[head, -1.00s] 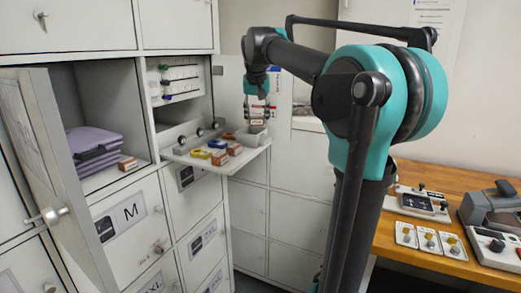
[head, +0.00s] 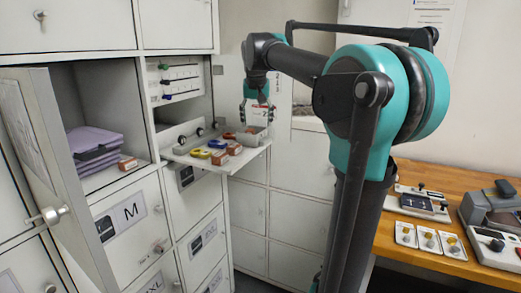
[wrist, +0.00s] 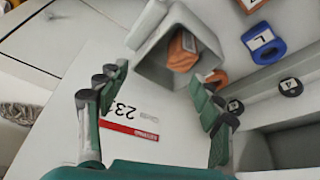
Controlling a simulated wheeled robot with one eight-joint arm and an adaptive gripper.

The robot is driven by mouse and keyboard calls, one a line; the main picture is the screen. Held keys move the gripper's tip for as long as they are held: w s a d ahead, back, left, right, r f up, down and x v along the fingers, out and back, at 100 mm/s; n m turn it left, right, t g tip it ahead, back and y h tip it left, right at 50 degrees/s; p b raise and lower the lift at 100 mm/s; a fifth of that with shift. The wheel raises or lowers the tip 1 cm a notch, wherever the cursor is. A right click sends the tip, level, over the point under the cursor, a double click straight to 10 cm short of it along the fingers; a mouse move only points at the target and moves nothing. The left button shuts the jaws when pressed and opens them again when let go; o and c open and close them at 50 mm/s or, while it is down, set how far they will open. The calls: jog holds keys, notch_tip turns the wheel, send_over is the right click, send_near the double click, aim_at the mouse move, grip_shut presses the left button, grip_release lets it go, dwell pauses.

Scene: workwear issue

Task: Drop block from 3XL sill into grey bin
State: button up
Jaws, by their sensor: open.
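The small grey bin (head: 254,138) stands at the back right of the pull-out shelf. In the wrist view the bin (wrist: 150,28) shows its open top, and an orange-brown block (wrist: 184,46) lies tilted inside it. My gripper (head: 257,117) is just above the bin in the head view. In the wrist view my gripper (wrist: 157,82) has its fingers wide apart with nothing between them. The bin and block lie beyond the fingertips. No 3XL label is readable in these frames.
The pull-out shelf (head: 238,165) also holds a yellow ring (head: 201,154), a blue ring (wrist: 264,45) and orange-brown blocks (head: 220,158). Another block (head: 128,163) sits beside purple folded items (head: 92,142) in the open locker. The locker door (head: 62,180) stands open at left.

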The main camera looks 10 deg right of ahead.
jog(key=v, duration=1.2)
